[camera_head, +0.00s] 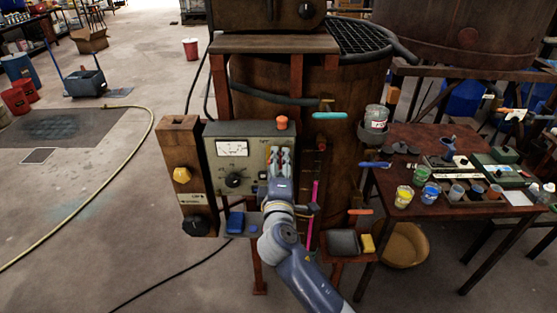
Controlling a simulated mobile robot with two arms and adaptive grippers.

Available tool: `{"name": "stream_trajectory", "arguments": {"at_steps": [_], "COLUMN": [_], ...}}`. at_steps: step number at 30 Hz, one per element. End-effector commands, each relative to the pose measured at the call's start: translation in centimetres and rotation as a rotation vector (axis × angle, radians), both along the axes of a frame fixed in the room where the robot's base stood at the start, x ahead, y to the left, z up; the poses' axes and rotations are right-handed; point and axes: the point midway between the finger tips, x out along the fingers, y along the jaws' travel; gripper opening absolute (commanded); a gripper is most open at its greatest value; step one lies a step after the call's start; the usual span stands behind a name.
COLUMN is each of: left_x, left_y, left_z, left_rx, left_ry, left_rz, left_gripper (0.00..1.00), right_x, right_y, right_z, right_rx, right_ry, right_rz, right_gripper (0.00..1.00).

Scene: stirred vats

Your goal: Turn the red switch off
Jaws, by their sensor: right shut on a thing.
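A grey control box (224,157) with a white dial meter (232,148) and a black knob (235,180) stands in front of a large rusty vat (262,104). My right gripper (281,150) is at the right part of the box's front face, its fingers pointing up and away from me. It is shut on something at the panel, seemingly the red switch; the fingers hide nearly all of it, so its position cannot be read. An orange-red knob (282,122) sits at the top of the box, just above the fingertips. My left gripper is not in view.
A wooden post left of the box carries a yellow knob (182,175) and a black knob (197,226). A blue block (235,222) lies below the box. Turquoise (330,115) and orange (360,212) handles are at the right, near a cluttered table (393,207).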

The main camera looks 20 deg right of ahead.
Motion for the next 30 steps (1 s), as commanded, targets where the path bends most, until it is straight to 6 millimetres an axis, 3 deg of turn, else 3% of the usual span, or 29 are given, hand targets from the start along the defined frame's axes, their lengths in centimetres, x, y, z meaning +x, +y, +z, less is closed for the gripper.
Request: {"name": "stream_trajectory", "arguments": {"at_steps": [9,26,27,29,30], "left_x": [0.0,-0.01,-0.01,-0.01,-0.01], "left_y": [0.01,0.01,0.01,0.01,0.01], "left_z": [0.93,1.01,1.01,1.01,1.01], "left_rx": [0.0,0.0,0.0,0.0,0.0], "left_ry": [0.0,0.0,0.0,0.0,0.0], "left_rz": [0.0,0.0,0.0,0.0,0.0], "left_gripper": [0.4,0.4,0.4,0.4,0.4], "right_x": [-0.01,-0.01,-0.02,-0.02,-0.01], "right_y": [0.05,0.05,0.05,0.04,0.04], "right_z": [0.0,-0.1,-0.1,-0.11,-0.1], "right_rx": [-0.122,-0.15,-0.15,-0.149,-0.149], "right_ry": [0.036,0.044,0.044,0.044,0.044], "right_rz": [0.001,0.001,0.001,0.001,0.001], "right_gripper": [0.17,0.17,0.47,0.61,0.61]}}
